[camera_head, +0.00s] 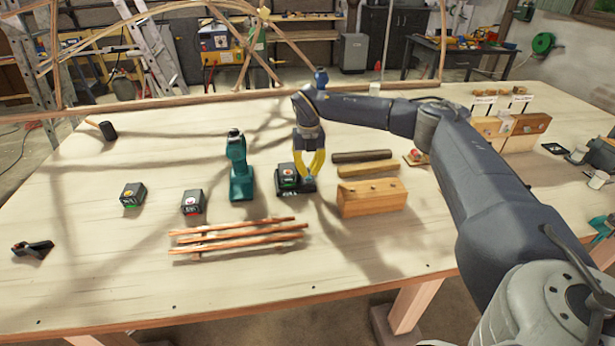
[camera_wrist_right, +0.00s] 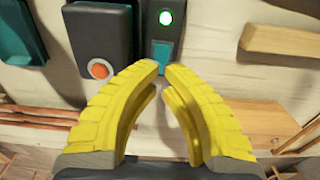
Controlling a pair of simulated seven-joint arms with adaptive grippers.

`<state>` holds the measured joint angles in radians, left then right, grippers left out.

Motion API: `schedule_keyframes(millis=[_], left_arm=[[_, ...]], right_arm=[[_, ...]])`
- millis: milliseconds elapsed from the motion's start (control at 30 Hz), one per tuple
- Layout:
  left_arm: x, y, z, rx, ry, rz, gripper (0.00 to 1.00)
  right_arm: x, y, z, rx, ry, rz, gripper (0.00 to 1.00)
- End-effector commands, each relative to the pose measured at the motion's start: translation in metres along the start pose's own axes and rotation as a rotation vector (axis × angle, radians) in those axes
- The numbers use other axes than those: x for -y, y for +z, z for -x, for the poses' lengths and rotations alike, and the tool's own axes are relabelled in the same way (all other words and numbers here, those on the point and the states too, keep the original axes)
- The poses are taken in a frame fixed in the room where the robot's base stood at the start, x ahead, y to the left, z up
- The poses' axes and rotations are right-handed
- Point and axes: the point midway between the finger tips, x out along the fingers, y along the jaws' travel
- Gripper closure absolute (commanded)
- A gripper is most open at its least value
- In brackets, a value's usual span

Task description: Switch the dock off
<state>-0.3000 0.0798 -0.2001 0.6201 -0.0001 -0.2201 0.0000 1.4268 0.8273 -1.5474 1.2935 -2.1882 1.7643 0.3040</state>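The dock (camera_head: 309,186) stands on the table right of the teal drill, with a dark battery block (camera_head: 286,176) on its left part. In the right wrist view the dock's dark panel (camera_wrist_right: 150,30) carries a lit green lamp (camera_wrist_right: 165,18) and a blue-teal switch plate (camera_wrist_right: 162,50). The battery block with an orange round mark (camera_wrist_right: 99,69) sits beside it. My right gripper (camera_head: 309,177) points down over the dock's right part. Its yellow fingertips (camera_wrist_right: 164,66) are together, empty, at the lower end of the switch plate. I cannot tell whether they touch. My left gripper is not in view.
The teal drill (camera_head: 240,168) stands left. Two batteries (camera_head: 132,195) (camera_head: 192,202) lie farther left. Wooden laths (camera_head: 238,237) lie in front. A wooden block (camera_head: 372,197) and two bars (camera_head: 365,168) are close on the right.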

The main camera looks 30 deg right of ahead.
Motion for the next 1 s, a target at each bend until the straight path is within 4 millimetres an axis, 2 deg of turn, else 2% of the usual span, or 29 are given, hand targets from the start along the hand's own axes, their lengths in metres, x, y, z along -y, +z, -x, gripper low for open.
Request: schedule_keyframes(millis=[1000], left_arm=[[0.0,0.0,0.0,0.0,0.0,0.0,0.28]], right_arm=[[0.0,0.0,-0.013,-0.001,0.0,0.0,1.0]])
